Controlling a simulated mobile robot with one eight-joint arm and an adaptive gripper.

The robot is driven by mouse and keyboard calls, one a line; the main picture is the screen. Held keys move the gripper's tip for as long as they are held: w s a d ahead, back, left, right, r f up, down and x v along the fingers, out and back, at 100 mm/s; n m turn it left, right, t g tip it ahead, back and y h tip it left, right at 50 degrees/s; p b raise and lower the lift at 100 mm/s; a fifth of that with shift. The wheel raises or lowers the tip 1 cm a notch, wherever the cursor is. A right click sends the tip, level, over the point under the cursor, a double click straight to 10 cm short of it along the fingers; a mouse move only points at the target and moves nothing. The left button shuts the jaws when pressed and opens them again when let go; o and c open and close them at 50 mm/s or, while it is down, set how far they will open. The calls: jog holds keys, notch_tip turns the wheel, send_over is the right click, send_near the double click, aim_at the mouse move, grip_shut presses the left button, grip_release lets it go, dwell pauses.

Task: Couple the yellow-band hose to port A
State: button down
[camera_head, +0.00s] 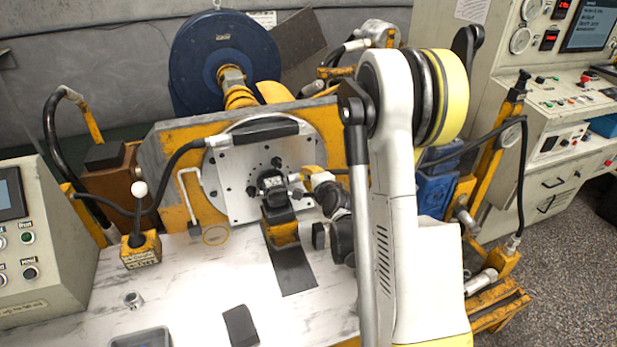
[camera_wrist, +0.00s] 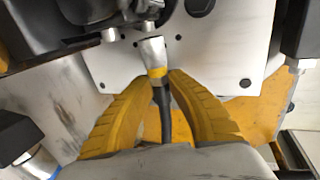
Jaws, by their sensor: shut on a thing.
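In the wrist view, my gripper (camera_wrist: 159,78) has its two yellow ribbed fingers closed around the yellow-band hose (camera_wrist: 157,72). The hose has a silver end, a yellow band and a black tube running back between the fingers. Its silver end points at the dark hydraulic motor (camera_wrist: 85,15), close to the silver port fittings (camera_wrist: 146,27) on its underside in this picture. I cannot tell whether the end is touching or seated, nor read which port is A. In the head view the motor (camera_head: 271,184) sits at the middle of the round plate, and my wrist hides most of the hose.
The light mounting plate (camera_head: 238,180) stands behind the motor. A black hose (camera_head: 187,150) arches at its left, near a yellow block with a lever (camera_head: 140,248). The marbled bench top (camera_head: 195,285) holds a nut (camera_head: 133,300) and a grey tray (camera_head: 142,338); its middle is mostly clear.

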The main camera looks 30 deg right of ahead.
jog(key=shift+w+a, duration=0.2)
jog(key=shift+a, duration=0.55)
jog(key=c, duration=1.3)
grip_release()
jog(key=shift+o, duration=0.6)
jog(key=shift+s, duration=0.1)
